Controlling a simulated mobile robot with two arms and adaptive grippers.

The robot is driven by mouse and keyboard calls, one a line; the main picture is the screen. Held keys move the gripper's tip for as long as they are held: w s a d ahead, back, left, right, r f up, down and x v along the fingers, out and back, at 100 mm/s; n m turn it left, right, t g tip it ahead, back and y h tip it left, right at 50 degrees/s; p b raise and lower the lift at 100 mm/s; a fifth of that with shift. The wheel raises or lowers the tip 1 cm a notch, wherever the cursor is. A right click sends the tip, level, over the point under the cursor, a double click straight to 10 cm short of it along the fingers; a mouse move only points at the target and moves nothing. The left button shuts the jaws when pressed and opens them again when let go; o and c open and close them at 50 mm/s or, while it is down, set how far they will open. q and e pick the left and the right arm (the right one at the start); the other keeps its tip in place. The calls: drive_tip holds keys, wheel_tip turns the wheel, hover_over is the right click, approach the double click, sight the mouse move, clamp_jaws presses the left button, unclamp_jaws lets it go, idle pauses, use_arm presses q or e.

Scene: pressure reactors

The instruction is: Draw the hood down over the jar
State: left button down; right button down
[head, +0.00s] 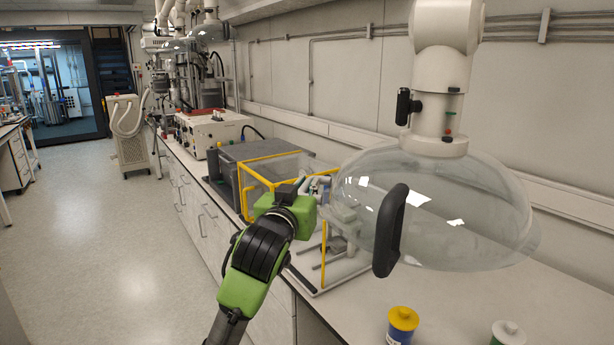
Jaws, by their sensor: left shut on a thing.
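The hood is a clear dome (470,215) hanging from a white jointed extraction arm (438,90) at the right, raised above the bench. A black handle (390,230) stands on its near side. My left gripper (322,188) is at the dome's left edge, shut on it; the exact contact is partly hidden by the green wrist. A jar with a yellow lid (402,318) stands upright on the bench below the hood, cut off by the bottom of the picture. A second jar with a white lid (508,332) stands to its right. My right gripper is not in view.
A yellow-framed clear enclosure (250,180) with lab apparatus stands on the bench left of the hood, close behind my left gripper. A grey box and a white instrument (215,130) stand farther back. The bench's right part (560,285) is mostly clear.

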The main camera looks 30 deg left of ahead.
use_arm(q)
drive_tip(key=shift+a+f, duration=0.1)
drive_tip(key=shift+f, duration=0.75)
drive_tip(key=c, duration=2.3)
unclamp_jaws()
drive_tip(key=v, duration=0.7)
drive_tip(key=shift+s+r, duration=0.1)
drive_tip(key=shift+s, duration=0.1)
